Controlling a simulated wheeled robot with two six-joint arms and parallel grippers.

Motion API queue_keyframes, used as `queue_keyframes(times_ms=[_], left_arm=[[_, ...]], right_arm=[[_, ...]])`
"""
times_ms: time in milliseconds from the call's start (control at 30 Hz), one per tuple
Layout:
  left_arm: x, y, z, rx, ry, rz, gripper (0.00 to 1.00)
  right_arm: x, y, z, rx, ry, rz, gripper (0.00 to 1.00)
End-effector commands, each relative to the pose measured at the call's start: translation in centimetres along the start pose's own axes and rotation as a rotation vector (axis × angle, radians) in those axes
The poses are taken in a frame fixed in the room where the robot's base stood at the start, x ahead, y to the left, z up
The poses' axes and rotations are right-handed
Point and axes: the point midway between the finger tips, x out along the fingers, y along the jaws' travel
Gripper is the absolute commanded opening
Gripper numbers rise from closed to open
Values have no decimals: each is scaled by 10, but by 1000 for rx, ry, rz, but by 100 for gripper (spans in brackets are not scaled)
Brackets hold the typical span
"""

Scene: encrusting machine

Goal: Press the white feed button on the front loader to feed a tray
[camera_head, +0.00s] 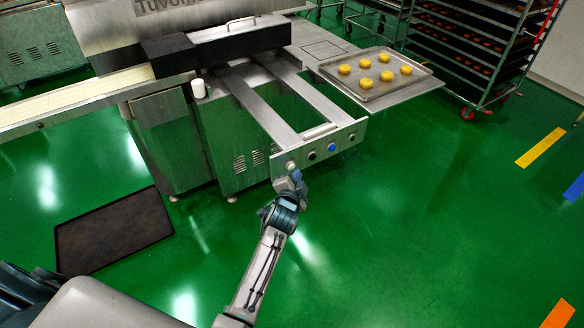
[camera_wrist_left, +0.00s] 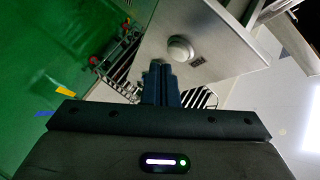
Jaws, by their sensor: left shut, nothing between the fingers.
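The front loader's panel (camera_head: 340,141) carries a row of buttons, with the white feed button (camera_head: 290,165) at its left end. In the left wrist view the white feed button (camera_wrist_left: 180,49) is a round, pale knob on the metal panel (camera_wrist_left: 225,40). My left gripper (camera_head: 294,178) is shut and empty, just in front of the panel's left end. In the left wrist view its fingertips (camera_wrist_left: 161,67) lie just below and left of the button. I cannot tell whether they touch it. My right gripper is not in view.
A tray (camera_head: 420,76) with several yellow dough pieces sits on the side table at right. A wheeled rack (camera_head: 480,75) stands behind. A dark mat (camera_head: 112,232) lies on the green floor.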

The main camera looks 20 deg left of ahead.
Motion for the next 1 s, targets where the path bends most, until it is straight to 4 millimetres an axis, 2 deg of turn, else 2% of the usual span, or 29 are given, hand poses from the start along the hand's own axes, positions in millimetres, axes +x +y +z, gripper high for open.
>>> queue_keyframes(times_ms=[367,1000], left_arm=[[0,0,0,0,0,0,0],[0,0,0,0,0,0,0]], right_arm=[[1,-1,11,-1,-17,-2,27],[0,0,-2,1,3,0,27]])
